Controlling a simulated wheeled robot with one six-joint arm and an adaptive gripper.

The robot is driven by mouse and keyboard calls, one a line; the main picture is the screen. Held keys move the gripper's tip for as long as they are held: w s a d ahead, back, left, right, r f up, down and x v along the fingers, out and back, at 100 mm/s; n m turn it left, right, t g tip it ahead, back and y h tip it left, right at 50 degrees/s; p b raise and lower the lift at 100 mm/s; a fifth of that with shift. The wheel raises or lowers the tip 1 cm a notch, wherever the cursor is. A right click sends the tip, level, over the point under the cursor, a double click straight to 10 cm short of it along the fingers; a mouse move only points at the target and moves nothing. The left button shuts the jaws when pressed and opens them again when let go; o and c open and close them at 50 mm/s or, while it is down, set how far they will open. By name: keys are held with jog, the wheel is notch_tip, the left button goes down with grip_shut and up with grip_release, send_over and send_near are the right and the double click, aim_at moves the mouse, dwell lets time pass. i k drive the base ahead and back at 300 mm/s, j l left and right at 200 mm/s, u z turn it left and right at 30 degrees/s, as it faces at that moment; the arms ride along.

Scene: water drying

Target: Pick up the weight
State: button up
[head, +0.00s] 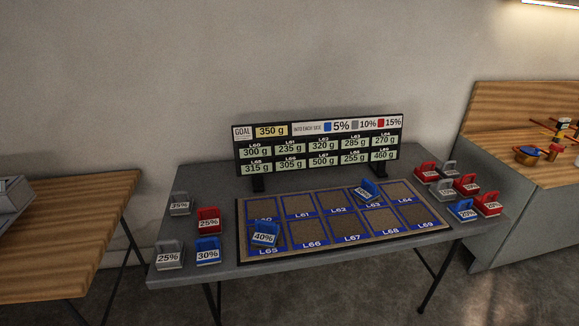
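Several weights with handles and percent labels stand on a grey folding table (205,281). On the left are a grey 35% weight (180,204), a red 25% weight (208,220), a grey 25% weight (169,255) and a blue 30% weight (208,251). A blue 40% weight (265,234) sits on the mat (350,256) around L65. Another blue weight (367,191) sits tilted near L63, its label unclear. At the right is a cluster of red, grey and blue weights, including a blue one (463,211). My gripper is not in view.
A black board (318,147) with gram readings and "GOAL 350 g" stands behind the mat. A wooden table (75,230) is at left, and a wood-topped counter (510,165) with a pan and other items is at right.

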aim_at(208, 248)
jog(key=i+j, duration=0.25)
jog(key=j, duration=0.15)
jog(key=i+j, duration=0.3)
jog(key=j, duration=0.15)
jog(key=i+j, duration=0.25)
jog(key=j, duration=0.65)
jog(key=k+j, duration=0.15)
jog(key=j, duration=0.35)
jog(key=j+z, duration=0.1)
jog(key=j, duration=0.4)
